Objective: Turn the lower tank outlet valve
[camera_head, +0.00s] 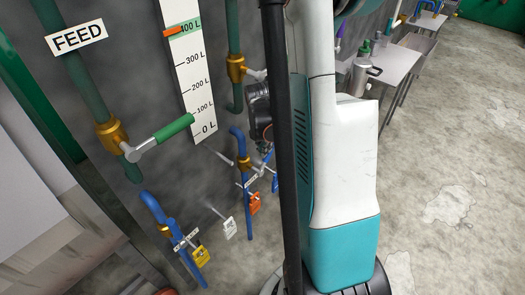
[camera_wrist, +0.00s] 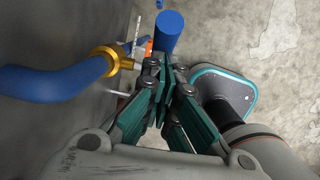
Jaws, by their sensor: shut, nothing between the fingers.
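Blue outlet pipes come off the dark tank wall in the head view: an upper blue pipe (camera_head: 238,140) and a lower blue pipe (camera_head: 153,208). In the wrist view a blue pipe (camera_wrist: 45,84) runs into a brass valve collar (camera_wrist: 105,60) with a short metal stem on its right. A thick blue cylinder (camera_wrist: 169,32) stands beyond the fingertips; I cannot tell whether it is a handle or pipe. My gripper (camera_wrist: 164,88) is shut and empty, just right of the collar, its fingers partly covering the stem's end. In the head view it is mostly hidden behind my arm.
Padlocks hang low along the wall: yellow (camera_head: 200,255), white (camera_head: 229,228), orange (camera_head: 254,202). The FEED valve's green handle (camera_head: 175,128) juts out at left, beside the white level scale (camera_head: 190,70). A bench with pots (camera_head: 385,62) stands at back right. The concrete floor (camera_head: 450,170) at right is clear.

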